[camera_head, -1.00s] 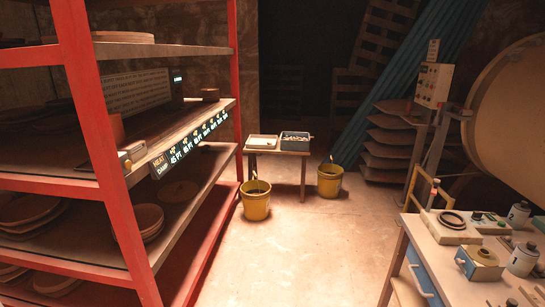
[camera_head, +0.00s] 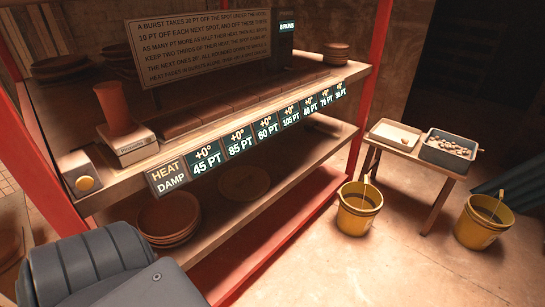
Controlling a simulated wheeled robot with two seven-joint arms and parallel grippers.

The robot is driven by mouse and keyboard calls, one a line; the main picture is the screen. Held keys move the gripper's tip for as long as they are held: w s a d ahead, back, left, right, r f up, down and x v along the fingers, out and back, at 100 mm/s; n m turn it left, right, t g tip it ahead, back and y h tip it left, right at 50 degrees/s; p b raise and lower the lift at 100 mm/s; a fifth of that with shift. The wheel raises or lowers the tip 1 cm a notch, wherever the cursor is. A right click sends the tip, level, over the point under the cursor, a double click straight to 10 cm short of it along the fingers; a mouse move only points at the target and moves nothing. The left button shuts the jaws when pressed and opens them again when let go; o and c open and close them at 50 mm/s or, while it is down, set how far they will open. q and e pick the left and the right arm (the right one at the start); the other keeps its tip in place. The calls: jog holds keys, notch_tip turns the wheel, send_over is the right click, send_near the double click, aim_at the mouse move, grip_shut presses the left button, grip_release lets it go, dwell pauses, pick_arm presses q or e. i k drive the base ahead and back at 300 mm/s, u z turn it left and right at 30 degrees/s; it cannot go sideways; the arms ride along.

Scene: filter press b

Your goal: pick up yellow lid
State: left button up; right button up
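I see no yellow lid in this view. The only small yellow round part is a button (camera_head: 85,183) on a pale box at the near left end of the shelf. Two yellow buckets (camera_head: 357,210) (camera_head: 483,222) stand on the floor at the right, each with something sticking up from inside. Neither of my grippers shows. A dark grey padded part at the lower left looks like a piece of my own arm.
A red-framed rack holds a shelf (camera_head: 230,108) with a sign (camera_head: 200,45), a scale (camera_head: 127,143) bearing a reddish cup (camera_head: 114,106), and stacked plates (camera_head: 168,217). A small table (camera_head: 403,150) carries a white tray (camera_head: 394,136) and a grey bin (camera_head: 448,149). Floor between is clear.

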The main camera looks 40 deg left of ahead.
aim_at(241, 183)
jog(key=i, duration=2.2)
jog(key=u, duration=1.8)
